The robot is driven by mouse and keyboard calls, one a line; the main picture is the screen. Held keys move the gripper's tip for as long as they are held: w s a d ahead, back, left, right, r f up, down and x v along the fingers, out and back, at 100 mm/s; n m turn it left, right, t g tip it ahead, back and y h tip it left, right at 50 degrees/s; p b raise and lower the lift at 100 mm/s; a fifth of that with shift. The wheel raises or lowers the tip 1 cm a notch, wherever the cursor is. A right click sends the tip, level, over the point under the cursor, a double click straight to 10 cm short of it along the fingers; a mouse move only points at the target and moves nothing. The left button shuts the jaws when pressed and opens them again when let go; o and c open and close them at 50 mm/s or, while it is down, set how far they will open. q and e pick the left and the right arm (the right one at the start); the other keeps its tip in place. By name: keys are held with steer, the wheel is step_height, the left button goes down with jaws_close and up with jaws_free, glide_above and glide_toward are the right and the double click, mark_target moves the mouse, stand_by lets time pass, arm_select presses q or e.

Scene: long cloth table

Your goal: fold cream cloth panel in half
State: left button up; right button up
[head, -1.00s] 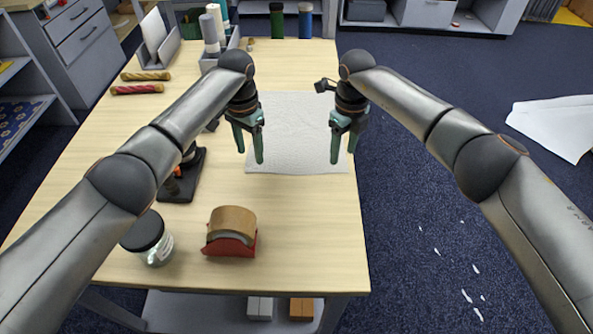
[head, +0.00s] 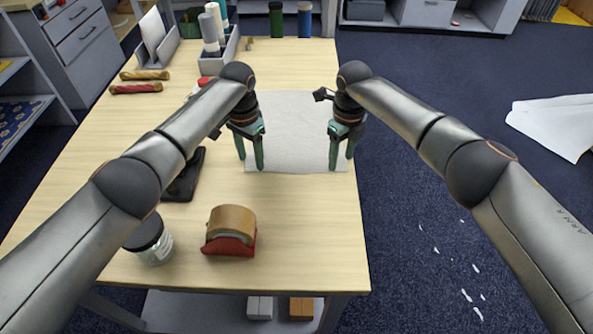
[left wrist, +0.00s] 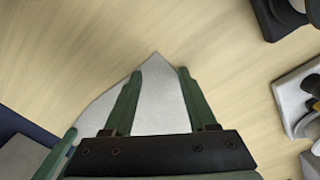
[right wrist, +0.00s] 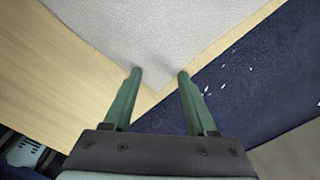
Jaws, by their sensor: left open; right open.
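The cream cloth panel (head: 290,115) lies flat and unfolded on the table near its right edge, looking off-white. My left gripper (head: 250,162) is open at the panel's near left corner. In the left wrist view, that corner of the cloth (left wrist: 160,105) shows between the two fingers. My right gripper (head: 341,162) is open at the near right corner. In the right wrist view, the cloth (right wrist: 150,35) narrows to its corner between the fingertips (right wrist: 160,72). Neither gripper visibly holds cloth. My wrists hide parts of the panel's side edges.
A red-based block with a tan curved top (head: 231,232) and a dark-lidded jar (head: 155,246) stand at the near side. A black item (head: 185,180) sits left of the cloth, partly behind my left arm. Bare tabletop (head: 305,225) lies in front of the panel.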

arm_select(q)
steer(key=shift+c, duration=0.3)
arm_select(e)
steer(key=shift+c, duration=0.3)
arm_select(q)
steer(key=shift+a+f, duration=0.1)
steer(key=c, duration=0.8)
arm_select(e)
steer(key=shift+d+f, duration=0.1)
steer(key=c, duration=0.8)
arm_select(q)
jaws_close()
arm_select(e)
jaws_close()
arm_select(q)
steer(key=shift+a, duration=0.1)
arm_select(e)
steer(key=shift+d, duration=0.1)
